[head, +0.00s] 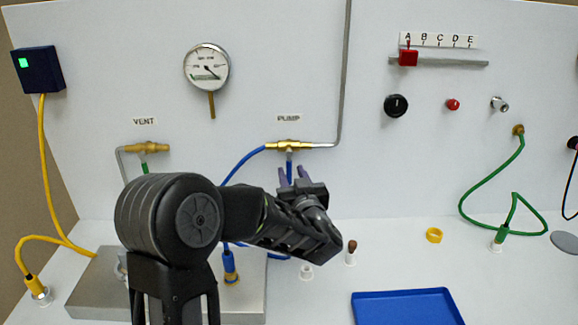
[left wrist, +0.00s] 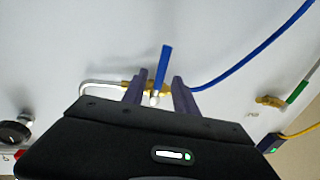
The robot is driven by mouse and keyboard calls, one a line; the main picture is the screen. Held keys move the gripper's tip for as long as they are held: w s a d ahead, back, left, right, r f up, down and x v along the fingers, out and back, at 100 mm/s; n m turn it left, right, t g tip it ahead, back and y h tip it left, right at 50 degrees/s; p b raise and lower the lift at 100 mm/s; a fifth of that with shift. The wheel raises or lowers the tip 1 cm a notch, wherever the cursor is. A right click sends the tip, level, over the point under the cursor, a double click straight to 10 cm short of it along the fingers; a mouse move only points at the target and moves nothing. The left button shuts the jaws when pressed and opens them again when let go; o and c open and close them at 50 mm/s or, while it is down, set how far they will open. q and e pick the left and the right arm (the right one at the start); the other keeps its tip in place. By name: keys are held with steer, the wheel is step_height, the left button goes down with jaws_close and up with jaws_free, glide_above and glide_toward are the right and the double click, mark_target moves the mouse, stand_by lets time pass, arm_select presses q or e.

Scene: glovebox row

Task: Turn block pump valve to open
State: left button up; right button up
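The pump valve (head: 290,146) is a brass fitting on the wall panel under the PUMP label (head: 289,118). Its blue lever (head: 289,162) points down, across the line of the pipe. In the left wrist view the lever (left wrist: 164,65) shows as a blue bar with a white end, beside the brass body (left wrist: 128,84). My left gripper (head: 293,176) is just below the valve. Its two purple fingers (left wrist: 159,92) are apart, one each side of the lever's white end, with a visible gap on both sides. My right gripper is not in view.
The vent valve (head: 147,148) with a green lever is to the left. A pressure gauge (head: 207,67) hangs above. A metal block (head: 95,290) with fittings is partly hidden behind my arm.

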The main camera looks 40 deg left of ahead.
mark_target(290, 170)
arm_select(q)
steer(key=shift+x, duration=1.75)
steer(key=shift+c, duration=0.2)
jaws_close()
